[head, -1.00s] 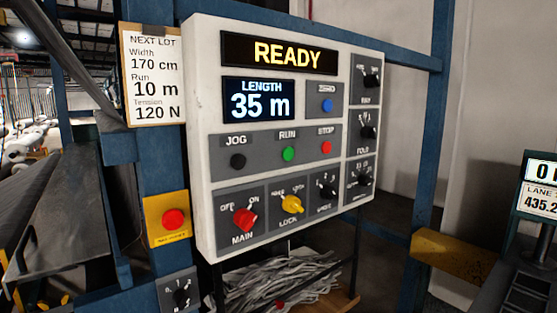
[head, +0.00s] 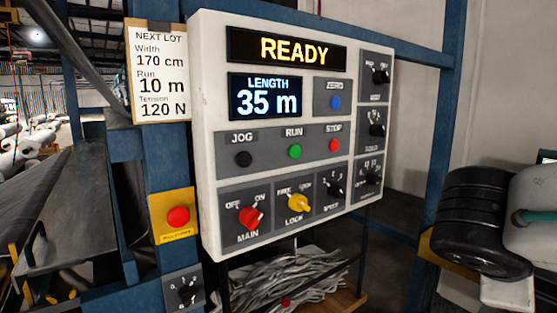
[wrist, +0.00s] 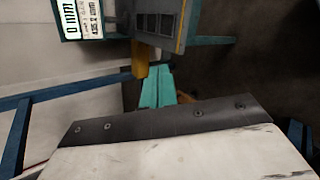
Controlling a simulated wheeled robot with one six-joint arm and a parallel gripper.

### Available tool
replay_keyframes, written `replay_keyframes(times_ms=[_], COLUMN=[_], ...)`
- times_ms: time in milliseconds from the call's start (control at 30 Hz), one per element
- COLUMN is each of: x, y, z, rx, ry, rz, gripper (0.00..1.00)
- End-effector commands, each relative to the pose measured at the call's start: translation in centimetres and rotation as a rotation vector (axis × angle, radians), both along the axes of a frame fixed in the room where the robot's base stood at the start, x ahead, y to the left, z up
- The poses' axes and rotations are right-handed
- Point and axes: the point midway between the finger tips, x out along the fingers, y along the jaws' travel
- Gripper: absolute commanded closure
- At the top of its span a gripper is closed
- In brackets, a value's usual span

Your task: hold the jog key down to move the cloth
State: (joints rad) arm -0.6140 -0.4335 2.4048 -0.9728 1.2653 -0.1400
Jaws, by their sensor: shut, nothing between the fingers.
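The jog key (head: 243,159) is a round black button under the label JOG, on the left of the white control panel (head: 208,190). The panel display (head: 287,49) reads READY, and the length display (head: 265,96) reads 35 m. My gripper (wrist: 154,72) shows in the wrist view as two teal fingers closed together, with nothing held. It points away from the panel's buttons, which are not in the wrist view. In the head view only part of my arm shows, at the right, apart from the panel. I cannot tell which surface is the cloth.
Beside the jog key are the green RUN button (head: 294,151) and red STOP button (head: 334,146). A red stop button (head: 178,216) sits on a yellow box at the left. A lot card (head: 160,76) hangs beside the panel. The space before the panel is clear.

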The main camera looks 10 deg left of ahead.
Motion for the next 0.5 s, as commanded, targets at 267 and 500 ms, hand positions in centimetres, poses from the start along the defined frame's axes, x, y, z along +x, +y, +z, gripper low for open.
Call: replay_keyframes(times_ms=[267,500], x=[5.1,2.6], y=[17.6,29.7], z=[6.9,10.2], rx=[-0.499,-0.734], ry=[-0.25,-0.464], rz=[0.614,0.912], gripper=[1.0,1.0])
